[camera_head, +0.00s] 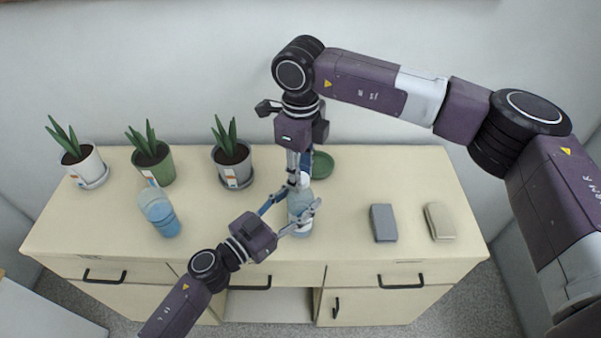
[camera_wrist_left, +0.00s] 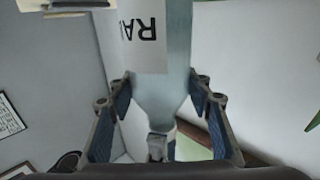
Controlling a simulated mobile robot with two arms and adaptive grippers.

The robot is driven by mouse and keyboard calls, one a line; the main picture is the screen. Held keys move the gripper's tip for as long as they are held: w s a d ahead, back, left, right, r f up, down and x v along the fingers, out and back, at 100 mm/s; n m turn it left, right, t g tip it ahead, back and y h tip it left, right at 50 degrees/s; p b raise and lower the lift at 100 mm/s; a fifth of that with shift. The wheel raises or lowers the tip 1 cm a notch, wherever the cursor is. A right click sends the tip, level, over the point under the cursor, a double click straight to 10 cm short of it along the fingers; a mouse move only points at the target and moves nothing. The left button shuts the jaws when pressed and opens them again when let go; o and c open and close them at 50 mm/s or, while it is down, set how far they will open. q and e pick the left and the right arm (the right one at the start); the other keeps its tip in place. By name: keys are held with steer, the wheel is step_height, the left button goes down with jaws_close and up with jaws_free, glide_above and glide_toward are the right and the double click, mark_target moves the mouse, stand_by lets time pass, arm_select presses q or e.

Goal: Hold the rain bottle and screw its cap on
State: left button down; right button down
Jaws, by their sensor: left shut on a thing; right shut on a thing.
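The rain bottle (camera_head: 299,208), clear and pale blue, stands upright on the cabinet top. My left gripper (camera_head: 291,212) comes from the front left and is shut on its body. In the left wrist view the bottle (camera_wrist_left: 165,62) fills the space between the fingers, with part of a white label reading "RA" showing. My right gripper (camera_head: 298,173) points down from above and is shut on the white cap (camera_head: 303,181) at the bottle's top. The fingers partly hide the cap, and I cannot tell whether it is seated on the neck.
Potted plants (camera_head: 77,158), (camera_head: 151,162), (camera_head: 232,160) line the back. A green dish (camera_head: 322,165) is behind the rain bottle. A grey block (camera_head: 383,223) and a beige block (camera_head: 439,221) lie right. The cabinet top's (camera_head: 105,222) front left is free.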

steer(key=shift+m, duration=0.7)
steer(key=c, duration=1.5)
jaws_free()
steer(key=shift+o, duration=0.2)
step_height(320, 180, up, 12)
arm_select(q)
steer(key=c, duration=0.9)
jaws_free()
steer(key=shift+c, duration=0.2)
